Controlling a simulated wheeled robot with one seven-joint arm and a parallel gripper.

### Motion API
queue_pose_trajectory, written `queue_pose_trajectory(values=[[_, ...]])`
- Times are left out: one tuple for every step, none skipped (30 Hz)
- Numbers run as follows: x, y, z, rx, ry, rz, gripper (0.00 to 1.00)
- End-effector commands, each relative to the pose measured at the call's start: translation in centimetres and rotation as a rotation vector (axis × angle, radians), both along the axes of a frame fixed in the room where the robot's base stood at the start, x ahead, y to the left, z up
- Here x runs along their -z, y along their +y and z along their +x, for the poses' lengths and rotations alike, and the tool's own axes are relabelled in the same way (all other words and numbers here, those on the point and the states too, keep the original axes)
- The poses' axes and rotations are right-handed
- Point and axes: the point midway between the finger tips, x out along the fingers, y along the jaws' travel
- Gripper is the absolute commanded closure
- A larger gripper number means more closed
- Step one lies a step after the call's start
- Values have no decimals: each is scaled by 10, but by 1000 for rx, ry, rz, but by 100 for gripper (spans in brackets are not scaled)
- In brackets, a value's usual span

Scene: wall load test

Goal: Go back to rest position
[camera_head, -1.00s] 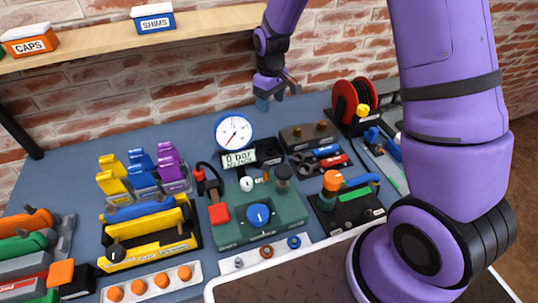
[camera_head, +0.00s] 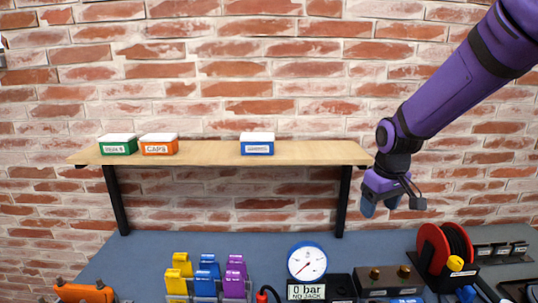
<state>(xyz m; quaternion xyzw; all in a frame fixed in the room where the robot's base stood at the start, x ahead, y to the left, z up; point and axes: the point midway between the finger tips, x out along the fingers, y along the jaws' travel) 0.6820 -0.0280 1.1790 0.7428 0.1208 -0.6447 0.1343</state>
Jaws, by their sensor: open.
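My gripper (camera_head: 393,203) hangs from my purple arm at the right of the view, its fingers pointing down and apart, with nothing seen between them. It is in front of the brick wall, just beyond the right end of the wooden shelf (camera_head: 290,153), and appears above the bench.
On the shelf stand a green box (camera_head: 118,149), an orange CAPS box (camera_head: 158,149) and a blue box (camera_head: 257,149). On the bench (camera_head: 200,245) below are a round gauge (camera_head: 307,262), a red reel (camera_head: 433,246) and yellow, blue and purple clips (camera_head: 208,268). Open air lies left of my arm.

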Motion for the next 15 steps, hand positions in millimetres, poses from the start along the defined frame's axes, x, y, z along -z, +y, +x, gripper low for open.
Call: queue_pose_trajectory(values=[[-14,-3,-9,16,-20,3,34],[-21,-4,-15,26,-28,5,34],[-30,-6,-23,38,-40,8,34],[-36,-8,-29,48,-47,9,34],[-42,-10,-35,57,-55,11,34],[-51,-12,-43,70,-67,13,34],[-57,-13,-49,79,-76,16,34],[-62,-14,-56,88,-83,17,34],[-69,-16,-65,102,-94,21,34],[-74,-18,-71,111,-103,23,34],[-79,-19,-77,119,-112,25,34],[-85,-20,-87,132,-122,28,34],[-90,-22,-93,142,-131,31,34],[-94,-23,-100,151,-139,34,34],[-100,-24,-109,162,-150,37,34]])
